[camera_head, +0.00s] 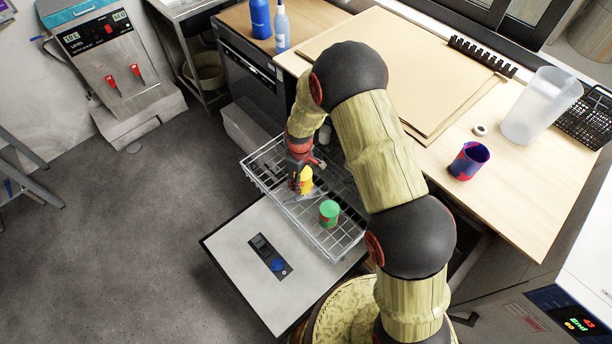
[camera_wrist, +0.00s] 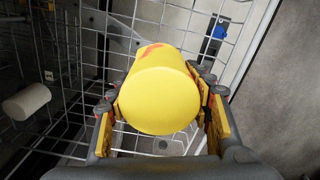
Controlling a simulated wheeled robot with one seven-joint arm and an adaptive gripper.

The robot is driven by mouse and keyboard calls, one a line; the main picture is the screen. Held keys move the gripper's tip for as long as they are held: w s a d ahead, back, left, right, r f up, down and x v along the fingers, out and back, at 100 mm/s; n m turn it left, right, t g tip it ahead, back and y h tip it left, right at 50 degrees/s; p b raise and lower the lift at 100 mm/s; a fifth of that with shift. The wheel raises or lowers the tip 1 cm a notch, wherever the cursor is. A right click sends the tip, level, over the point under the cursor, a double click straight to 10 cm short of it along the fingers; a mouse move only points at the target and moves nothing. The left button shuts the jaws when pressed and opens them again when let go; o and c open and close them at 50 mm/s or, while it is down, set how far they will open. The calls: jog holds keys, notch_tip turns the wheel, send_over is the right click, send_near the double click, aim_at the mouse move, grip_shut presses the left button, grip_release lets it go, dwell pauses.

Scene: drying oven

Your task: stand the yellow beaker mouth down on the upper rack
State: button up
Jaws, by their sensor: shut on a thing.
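The yellow beaker (camera_head: 306,181) with a red mark is between the fingers of my gripper (camera_head: 301,178) over the wire upper rack (camera_head: 263,180). In the wrist view the yellow beaker (camera_wrist: 160,98) shows a closed, flat yellow end towards the camera, and its mouth is hidden on the far side. My gripper (camera_wrist: 160,110) is shut on its sides, a finger on the left and right. Whether the beaker touches the rack wires cannot be told. The rack is pulled out above the open oven door (camera_head: 240,262).
A green and red beaker (camera_head: 329,212) stands on the rack, right of the yellow one. A white cylinder (camera_wrist: 27,102) lies at the left in the wrist view. A blue and red cup (camera_head: 468,161) and a clear jug (camera_head: 540,105) stand on the counter (camera_head: 515,190).

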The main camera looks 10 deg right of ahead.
aim_at(302, 188)
dwell(0.4)
jog(key=shift+f+b, duration=1.75)
jog(key=shift+f, duration=1.4)
jog(key=shift+f, duration=0.3)
jog(key=o, duration=1.2)
jog(key=shift+c, duration=0.2)
jog(key=shift+r, duration=0.15)
notch_tip(302, 188, up, 12)
jog(key=shift+f, duration=0.1)
jog(key=shift+s, duration=0.1)
